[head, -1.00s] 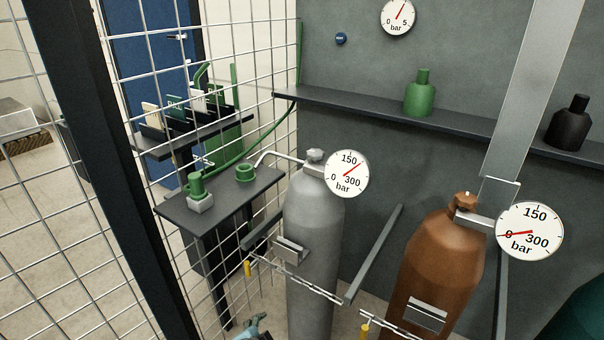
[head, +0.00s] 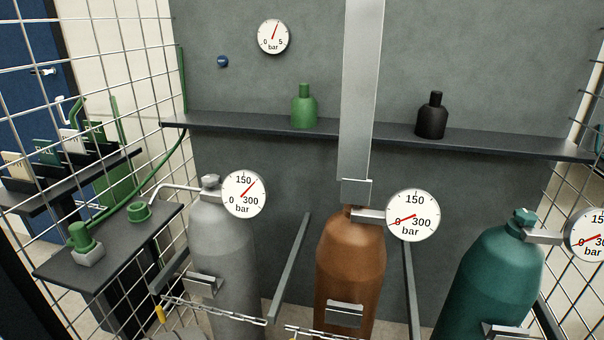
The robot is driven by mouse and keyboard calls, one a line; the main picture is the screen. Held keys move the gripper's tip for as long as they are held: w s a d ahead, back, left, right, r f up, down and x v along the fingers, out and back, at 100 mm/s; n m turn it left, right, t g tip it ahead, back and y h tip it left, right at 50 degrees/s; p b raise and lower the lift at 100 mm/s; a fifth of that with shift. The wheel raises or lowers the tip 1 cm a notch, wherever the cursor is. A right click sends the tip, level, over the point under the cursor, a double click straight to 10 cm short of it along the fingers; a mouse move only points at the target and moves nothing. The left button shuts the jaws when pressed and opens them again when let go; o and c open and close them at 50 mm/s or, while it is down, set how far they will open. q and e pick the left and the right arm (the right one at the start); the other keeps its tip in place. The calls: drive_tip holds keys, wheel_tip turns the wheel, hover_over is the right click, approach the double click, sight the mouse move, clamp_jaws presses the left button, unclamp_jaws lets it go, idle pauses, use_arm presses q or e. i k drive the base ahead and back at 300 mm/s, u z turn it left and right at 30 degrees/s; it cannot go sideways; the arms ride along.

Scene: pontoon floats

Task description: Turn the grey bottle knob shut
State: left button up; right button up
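The grey bottle (head: 222,260) stands upright at the left of the row, in front of the dark grey wall. Its grey knob (head: 210,181) sits on top of the neck. A thin bent pipe (head: 177,187) joins the neck from the left. The bottle's gauge (head: 243,194) faces me, and its red needle points up and to the right, between 150 and 300. How far the knob is turned cannot be told. Neither gripper can be made out in the head view.
An orange-brown bottle (head: 350,262) and a teal bottle (head: 489,282) stand to the right. A chain (head: 215,312) crosses low before the grey bottle. A small table (head: 105,253) and wire mesh are left. A wide metal bar (head: 359,90) hangs before the shelf (head: 390,139).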

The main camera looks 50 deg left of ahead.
sight(211, 180)
drive_tip(key=z, duration=0.3)
drive_tip(key=k, duration=0.85)
drive_tip(key=u, duration=1.55)
